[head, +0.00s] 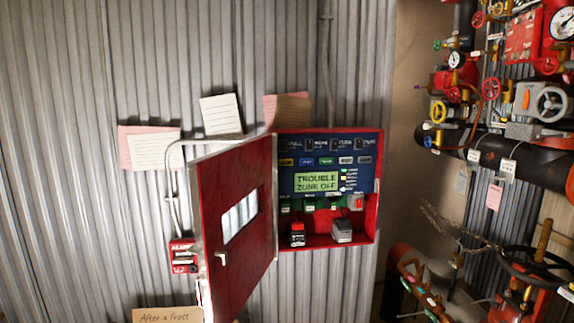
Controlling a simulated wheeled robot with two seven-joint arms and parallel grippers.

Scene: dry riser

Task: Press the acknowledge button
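A red alarm panel cabinet (376,215) hangs on the corrugated metal wall, its door (235,275) swung open to the left. Inside, a row of small coloured buttons (325,161) runs across the blue face above a green display (316,182) reading "TROUBLE ZONE OFF". The button labels are too small to read, so I cannot tell which is acknowledge. Small lights stand right of the display, and a red switch (357,202) sits below them. Neither of my grippers is in view.
Two small block-like items, one red and black (297,234) and one grey (342,231), sit in the cabinet bottom. A red alarm box (183,257) is left of the door. Pipes, valves and handwheels (550,104) crowd the right side. Paper notes (221,114) hang above.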

